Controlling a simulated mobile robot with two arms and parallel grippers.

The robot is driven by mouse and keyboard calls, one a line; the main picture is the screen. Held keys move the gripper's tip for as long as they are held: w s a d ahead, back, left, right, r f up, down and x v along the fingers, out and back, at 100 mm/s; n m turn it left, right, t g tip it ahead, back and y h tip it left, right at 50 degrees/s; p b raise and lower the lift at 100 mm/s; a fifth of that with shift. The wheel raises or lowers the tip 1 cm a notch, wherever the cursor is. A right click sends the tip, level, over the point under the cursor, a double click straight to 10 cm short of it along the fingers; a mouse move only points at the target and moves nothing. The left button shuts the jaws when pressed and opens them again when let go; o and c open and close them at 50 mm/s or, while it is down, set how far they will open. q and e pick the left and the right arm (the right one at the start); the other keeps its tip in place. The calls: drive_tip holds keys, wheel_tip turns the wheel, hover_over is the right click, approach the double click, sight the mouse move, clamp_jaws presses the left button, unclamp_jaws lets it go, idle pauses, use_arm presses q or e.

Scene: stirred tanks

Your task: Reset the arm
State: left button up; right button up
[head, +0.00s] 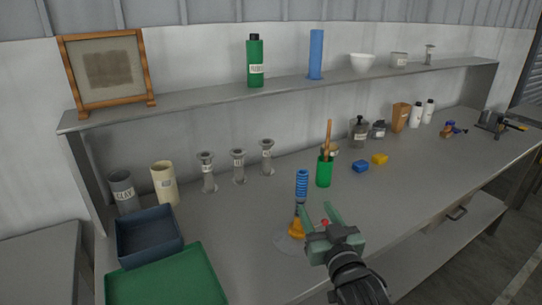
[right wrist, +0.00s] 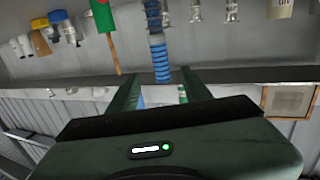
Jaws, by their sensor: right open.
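My right gripper (head: 318,215) is in the lower middle of the head view, over the front part of the workbench, with its two green fingers apart and nothing between them. The blue ribbed handle also shows beyond the fingers in the right wrist view (right wrist: 160,62), where my right gripper (right wrist: 160,85) fills the lower part. I cannot tell whether a finger touches the tool. My left gripper is in neither view.
A green cup (head: 324,172) with a wooden-handled tool stands behind the gripper. A green tray (head: 165,280) and a dark blue tray (head: 150,240) lie at left. Blue (head: 360,167) and yellow (head: 380,159) blocks lie to the right. A shelf (head: 200,101) runs above the bench.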

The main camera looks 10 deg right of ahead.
drive_tip(key=s+f+g, duration=0.7)
drive_tip(key=s+f, duration=0.5)
drive_tip(key=f, duration=0.3)
drive_tip(key=s+f+n+g, duration=0.1)
drive_tip(key=s+f+g, duration=0.35)
drive_tip(key=s, duration=0.55)
drive_tip(key=s+f+n+g, duration=0.1)
drive_tip(key=s+f+g, duration=0.3)
drive_tip(key=s, duration=0.6)
drive_tip(key=s+d+f+x, duration=0.1)
drive_tip(key=s+x, duration=0.2)
drive_tip(key=x, duration=1)
drive_tip(key=s+x, duration=0.2)
drive_tip(key=x, duration=1.1)
drive_tip(key=s+d+f, duration=0.2)
drive_tip(key=s+f, duration=0.6)
drive_tip(key=s, duration=0.1)
drive_tip(key=s+d+f+g, duration=0.1)
drive_tip(key=s+d+f, duration=0.1)
drive_tip(key=s+f, duration=0.7)
drive_tip(key=shift+h, duration=0.3)
